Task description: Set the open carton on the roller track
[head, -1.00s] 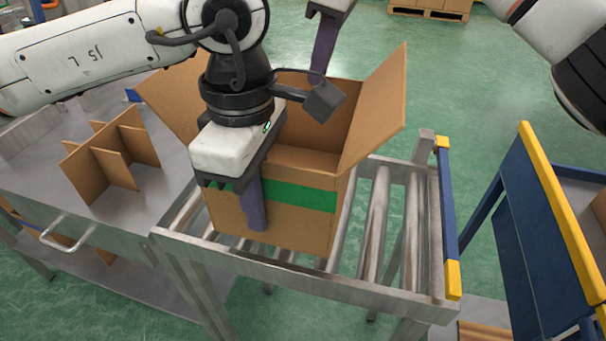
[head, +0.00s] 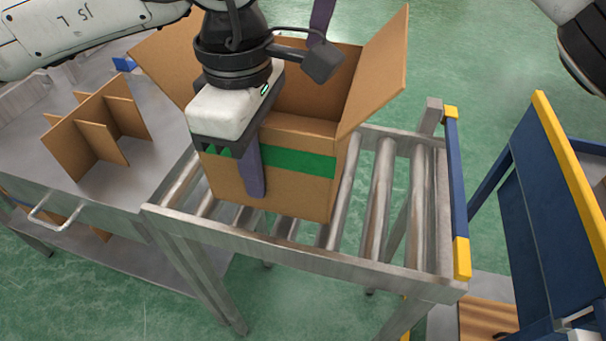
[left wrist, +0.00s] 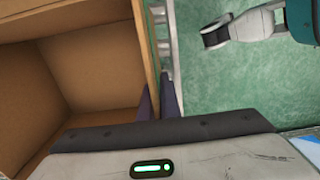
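The open brown carton (head: 290,185) with a green band stands upright on the roller track (head: 376,205), at its left part, flaps spread. Its underside appears to rest on the rollers; the contact is partly hidden. My left gripper (head: 252,172) is shut on the carton's near wall, one purple finger outside and the other hidden inside. The left wrist view shows both fingers (left wrist: 158,100) close together at the wall, beside the empty-looking carton interior (left wrist: 75,60). A purple finger of my right gripper (head: 321,18) shows at the carton's far edge; its grip is hidden.
A steel table (head: 150,175) at the left holds a cardboard divider (head: 98,130). A blue and yellow frame (head: 550,190) stands at the right. The rollers right of the carton are bare. The track has a raised blue side rail (head: 453,185) with yellow ends.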

